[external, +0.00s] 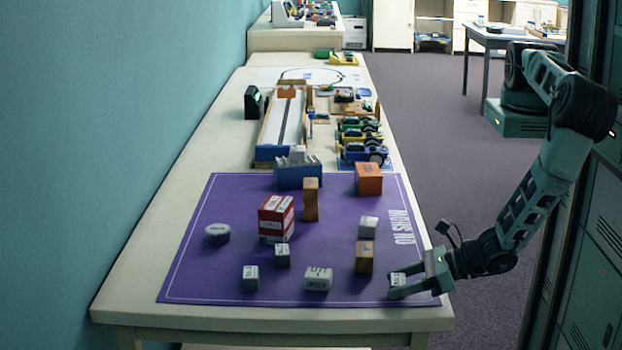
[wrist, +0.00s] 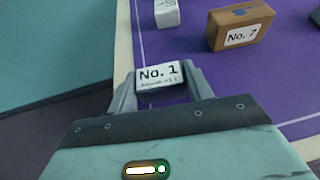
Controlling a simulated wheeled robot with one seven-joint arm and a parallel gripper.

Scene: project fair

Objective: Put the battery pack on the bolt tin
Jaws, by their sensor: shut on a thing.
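My gripper (external: 393,284) is low at the purple mat's front right corner, shut on a small grey-white block (external: 398,279). In the wrist view the block (wrist: 160,77) sits between both fingers (wrist: 162,88) with its "No. 1" label showing. I cannot tell whether this is the battery pack, nor whether it touches the mat. A round pale tin (external: 217,234) stands at the mat's left; it may be the bolt tin, but its label is too small to read. A red and white box (external: 276,218) stands near the mat's middle.
Around the purple mat (external: 205,275) stand a brown "No. 7" box (wrist: 240,26), a pale block (external: 368,227), several grey blocks in front (external: 318,279), a tall brown block (external: 311,199) and an orange box (external: 368,179). The mat's front left is clear.

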